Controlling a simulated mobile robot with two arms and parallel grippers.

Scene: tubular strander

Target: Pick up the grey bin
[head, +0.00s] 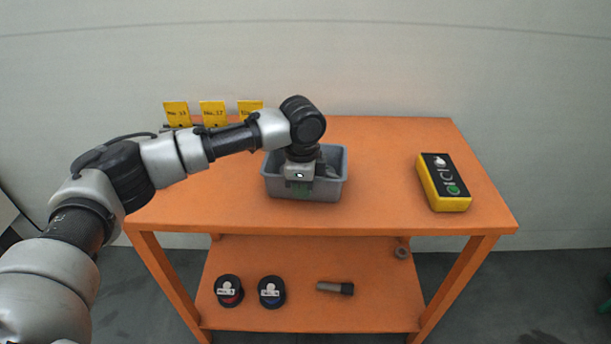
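The grey bin (325,189) stands on the orange table top, a little left of the middle. My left arm comes in from the left, and its gripper (301,188) points down over the bin, at the near wall. The wrist hides part of the bin's inside and rim. The fingertips are too small and covered to tell whether they touch or clasp the wall. Something green shows faintly by the near wall under the gripper. My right gripper is not in view.
A yellow control box (444,183) with buttons lies on the right of the table (390,200). Yellow label cards (214,113) stand at the back left.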

